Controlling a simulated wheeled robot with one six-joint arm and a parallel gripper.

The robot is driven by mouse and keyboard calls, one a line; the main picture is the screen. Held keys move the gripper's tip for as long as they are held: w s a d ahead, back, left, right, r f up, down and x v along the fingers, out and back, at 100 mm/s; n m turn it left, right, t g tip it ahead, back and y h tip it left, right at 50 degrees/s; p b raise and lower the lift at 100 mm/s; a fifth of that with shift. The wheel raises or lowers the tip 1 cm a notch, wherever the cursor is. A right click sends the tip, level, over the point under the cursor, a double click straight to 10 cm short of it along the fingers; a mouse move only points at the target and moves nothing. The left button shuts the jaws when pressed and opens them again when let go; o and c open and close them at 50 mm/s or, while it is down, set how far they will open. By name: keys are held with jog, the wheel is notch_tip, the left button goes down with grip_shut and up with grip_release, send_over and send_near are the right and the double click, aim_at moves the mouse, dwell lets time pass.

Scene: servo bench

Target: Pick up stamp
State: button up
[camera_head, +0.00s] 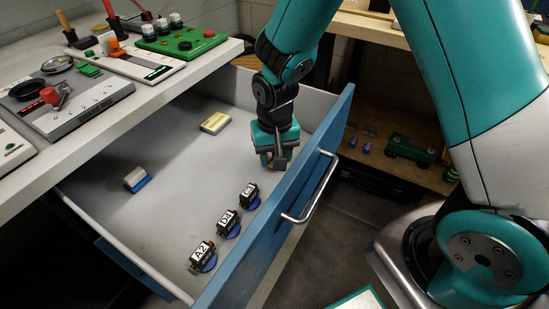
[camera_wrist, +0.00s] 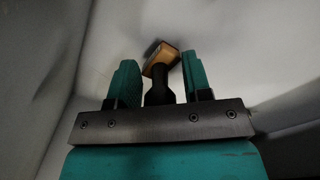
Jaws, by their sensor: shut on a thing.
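The drawer (camera_head: 170,205) stands open, and my gripper (camera_head: 276,157) reaches down into it beside the blue front panel. In the wrist view the stamp (camera_wrist: 160,68) has a black handle and an orange-brown wooden block. It sits between the two teal fingers of my gripper (camera_wrist: 158,75), which is shut on it. The block points away from the palm and looks tilted. In the head view the stamp is mostly hidden by the gripper. I cannot tell whether it touches the drawer floor.
Three black servos, marked C3 (camera_head: 249,194), D4 (camera_head: 228,222) and A2 (camera_head: 203,255), lie along the drawer front. A blue-and-white block (camera_head: 136,179) and a cream block (camera_head: 215,122) lie farther in. The blue front panel (camera_head: 275,215) with its handle (camera_head: 313,190) borders the arm. The middle is clear.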

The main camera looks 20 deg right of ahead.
notch_tip(320, 180, up, 18)
jog(key=p, duration=0.3)
jog(key=shift+o, duration=0.3)
